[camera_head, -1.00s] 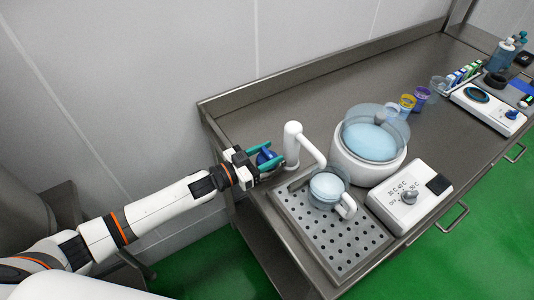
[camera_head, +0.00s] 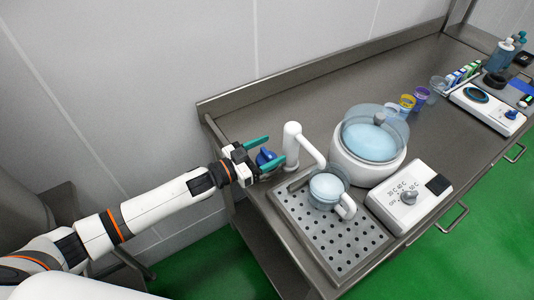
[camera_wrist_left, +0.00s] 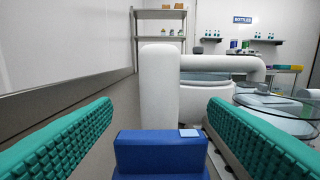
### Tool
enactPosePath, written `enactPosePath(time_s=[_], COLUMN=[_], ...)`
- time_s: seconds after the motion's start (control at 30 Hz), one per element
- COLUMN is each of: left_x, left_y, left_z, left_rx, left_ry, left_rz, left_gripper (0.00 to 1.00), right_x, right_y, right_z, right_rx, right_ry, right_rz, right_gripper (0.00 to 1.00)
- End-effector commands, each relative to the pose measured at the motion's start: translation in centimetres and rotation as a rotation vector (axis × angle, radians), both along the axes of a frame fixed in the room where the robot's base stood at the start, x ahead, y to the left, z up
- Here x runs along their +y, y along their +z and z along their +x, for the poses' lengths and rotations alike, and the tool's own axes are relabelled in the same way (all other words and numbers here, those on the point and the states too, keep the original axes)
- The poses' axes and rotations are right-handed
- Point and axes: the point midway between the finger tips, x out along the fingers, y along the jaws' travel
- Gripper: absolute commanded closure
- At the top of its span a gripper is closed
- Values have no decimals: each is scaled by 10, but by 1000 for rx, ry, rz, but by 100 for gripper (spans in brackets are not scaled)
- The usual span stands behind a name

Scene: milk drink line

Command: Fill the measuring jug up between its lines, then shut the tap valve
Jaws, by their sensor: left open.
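My left gripper (camera_head: 264,152) is open, its two teal fingers apart on either side of the blue tap valve handle (camera_head: 265,157). In the left wrist view the blue handle (camera_wrist_left: 161,152) sits between the fingers, with a gap on both sides. The white tap (camera_head: 293,143) stands just beyond it, its spout reaching right and toward the jug. The clear measuring jug (camera_head: 326,187) with a white handle stands under the spout on the perforated drip tray (camera_head: 300,225). Pale blue liquid shows in the jug; its lines are too small to read. My right gripper is not in view.
A white round vat (camera_head: 368,150) with a clear lid and blue liquid stands right of the tap. A white control box (camera_head: 409,194) with a knob is in front of it. Small cups (camera_head: 407,102) and another device (camera_head: 487,107) stand farther right. The back of the counter is clear.

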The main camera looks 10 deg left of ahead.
Motion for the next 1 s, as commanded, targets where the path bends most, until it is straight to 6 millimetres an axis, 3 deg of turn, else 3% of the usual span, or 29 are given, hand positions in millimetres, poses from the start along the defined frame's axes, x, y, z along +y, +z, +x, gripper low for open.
enactPosePath(time_s=[0.2,0.4,0.6,1.0], left_x=[0,0,0,0], left_y=[44,76,87,88], left_z=[0,1,0,0], left_rx=[-6,-5,-1,-1], left_ry=[-3,-1,-1,-1], left_rz=[2,1,0,-1], left_gripper=[32,32,32,32], right_x=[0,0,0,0], right_y=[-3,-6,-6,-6], right_z=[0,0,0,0], right_rx=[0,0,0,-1], right_ry=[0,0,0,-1], right_rz=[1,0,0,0], right_gripper=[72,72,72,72])
